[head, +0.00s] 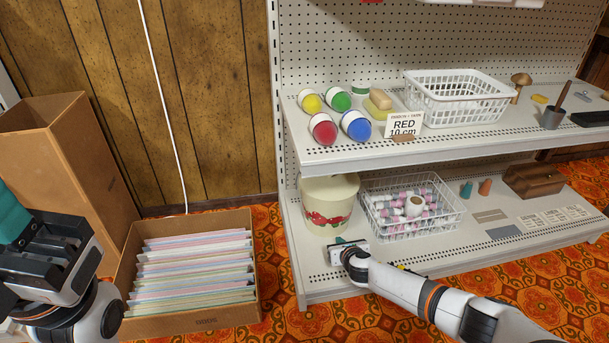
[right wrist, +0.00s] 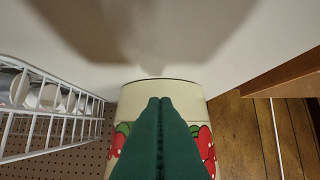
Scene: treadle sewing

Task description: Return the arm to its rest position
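My right arm reaches in from the lower right in the head view. Its gripper (head: 340,241) is at the front of the lower shelf, just before the cream tin with strawberries (head: 327,203). In the right wrist view the two green fingers (right wrist: 160,108) lie together with only a thin seam between them, with nothing seen held. The tin (right wrist: 160,90) is partly hidden behind them; I cannot tell whether they touch it. My left gripper (head: 12,215) is at the left edge, its teal finger part cut off by the frame, so its opening does not show.
The shelf unit's upper board (head: 330,158) overhangs the right gripper. A white wire basket of spools (head: 412,205) stands right of the tin. An open carton of folders (head: 190,262) and a tall brown box (head: 75,150) stand near my left arm. Orange patterned floor shows between carton and shelf.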

